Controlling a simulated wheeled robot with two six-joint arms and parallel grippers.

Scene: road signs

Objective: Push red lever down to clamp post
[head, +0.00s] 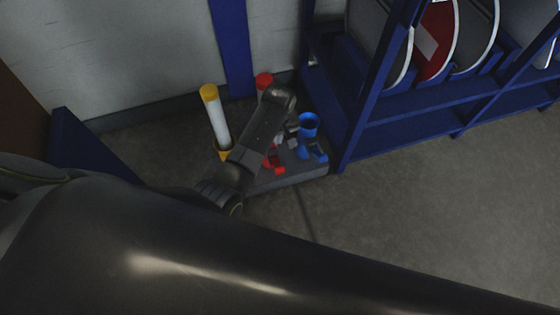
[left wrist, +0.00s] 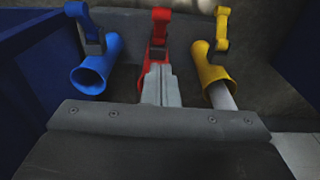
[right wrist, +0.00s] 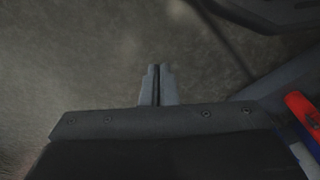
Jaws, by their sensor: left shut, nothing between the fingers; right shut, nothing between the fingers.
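The red lever (left wrist: 160,28) stands raised in the middle of the left wrist view, on its red clamp. My left gripper (left wrist: 158,68) is shut and empty. Its fingertips overlap the lower part of the red clamp in that view; I cannot tell whether they touch it. In the head view, my left arm hides much of the red clamp (head: 280,170), and the red-capped post (head: 264,79) shows behind the arm. My right gripper (right wrist: 157,70) is shut and empty over grey floor, away from the clamps.
A blue clamp (head: 308,123) with a raised lever stands to one side, its socket empty. A yellow clamp (left wrist: 213,72) holds a white post (head: 217,122) with a yellow cap. A blue rack (head: 400,135) with round signs stands right of the base. Floor at the right is clear.

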